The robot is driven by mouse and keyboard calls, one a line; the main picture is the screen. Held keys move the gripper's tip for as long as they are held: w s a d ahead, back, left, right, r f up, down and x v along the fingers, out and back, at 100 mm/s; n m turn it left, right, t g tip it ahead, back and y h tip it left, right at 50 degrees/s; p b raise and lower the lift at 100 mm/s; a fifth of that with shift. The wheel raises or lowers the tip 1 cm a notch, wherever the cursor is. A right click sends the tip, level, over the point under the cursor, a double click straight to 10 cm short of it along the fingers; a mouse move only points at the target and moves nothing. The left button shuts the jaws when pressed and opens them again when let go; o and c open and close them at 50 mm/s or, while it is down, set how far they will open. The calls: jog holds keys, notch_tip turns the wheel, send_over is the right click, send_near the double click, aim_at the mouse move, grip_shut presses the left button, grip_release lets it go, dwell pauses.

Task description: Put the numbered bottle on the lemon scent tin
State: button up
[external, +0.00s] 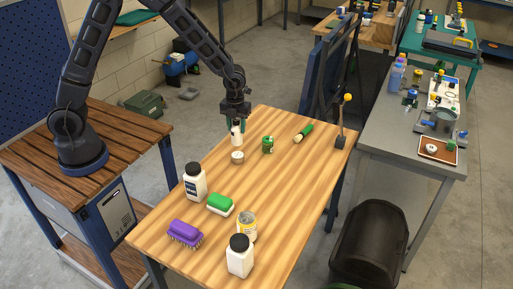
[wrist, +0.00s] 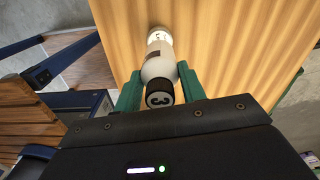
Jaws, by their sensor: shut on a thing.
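The numbered bottle is white with a black cap marked 3; my gripper (wrist: 160,88) is shut on it. The bottle (wrist: 158,66) points away from the wrist camera. In the external view the bottle (external: 237,139) hangs upright below my gripper (external: 237,124), at the table's far left part. A small, low, pale round tin (external: 237,158) stands just below the bottle; its pale top (wrist: 158,34) shows beyond the bottle's base in the wrist view. I cannot read its label or tell whether they touch. A tin with a yellowish label (external: 247,228) stands near the front.
On the wooden table (external: 295,185) are a green can (external: 268,145), a green-handled tool (external: 303,133), a green-topped brush (external: 221,204), a purple brush (external: 185,233) and two black-capped white bottles (external: 195,184) (external: 240,259). The table's right middle is clear.

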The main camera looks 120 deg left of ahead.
aim_at(237, 137)
jog(key=shift+f, duration=2.9)
jog(key=o, duration=1.1)
jog(key=shift+f, duration=0.1)
jog(key=shift+c, duration=0.2)
